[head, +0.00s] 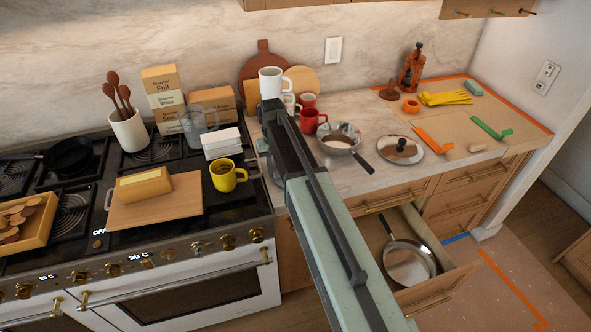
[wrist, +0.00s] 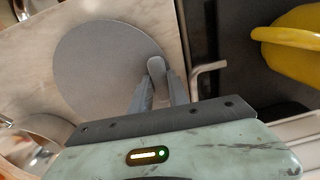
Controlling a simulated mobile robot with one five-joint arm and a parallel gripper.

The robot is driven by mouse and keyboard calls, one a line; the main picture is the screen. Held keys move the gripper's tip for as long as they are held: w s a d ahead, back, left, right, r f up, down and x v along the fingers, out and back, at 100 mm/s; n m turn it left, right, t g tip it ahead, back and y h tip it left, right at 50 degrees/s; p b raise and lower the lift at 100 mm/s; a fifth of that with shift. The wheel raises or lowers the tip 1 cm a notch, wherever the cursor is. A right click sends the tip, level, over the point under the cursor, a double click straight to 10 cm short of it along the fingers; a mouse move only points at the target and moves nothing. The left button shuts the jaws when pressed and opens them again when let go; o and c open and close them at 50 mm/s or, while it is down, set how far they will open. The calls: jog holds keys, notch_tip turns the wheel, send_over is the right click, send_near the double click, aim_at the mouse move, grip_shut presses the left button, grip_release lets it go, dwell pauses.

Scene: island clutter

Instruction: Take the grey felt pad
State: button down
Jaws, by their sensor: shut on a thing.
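The grey felt pad (wrist: 105,68) is a flat, round, plain grey disc in the wrist view, seen over the pale counter. My gripper (wrist: 156,66) has its fingers close together at the pad's right edge and is shut on it. Whether the pad rests on the counter or is slightly raised, I cannot tell. In the head view my arm reaches to the counter beside the stove, and I cannot make out the pad there; the arm seems to cover it.
A yellow mug (head: 227,176) stands on the stove, close right of my gripper in the wrist view. Red mugs (head: 311,120) and a saucepan (head: 339,139) stand right of my arm. An open drawer (head: 447,276) holding a pan juts out below the counter.

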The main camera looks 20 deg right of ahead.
jog(key=shift+r+p, duration=1.3)
jog(key=shift+r, duration=0.25)
jog(key=shift+f, duration=0.1)
jog(key=shift+f+b, duration=0.85)
jog(key=shift+b, duration=0.15)
jog(key=shift+r, duration=0.25)
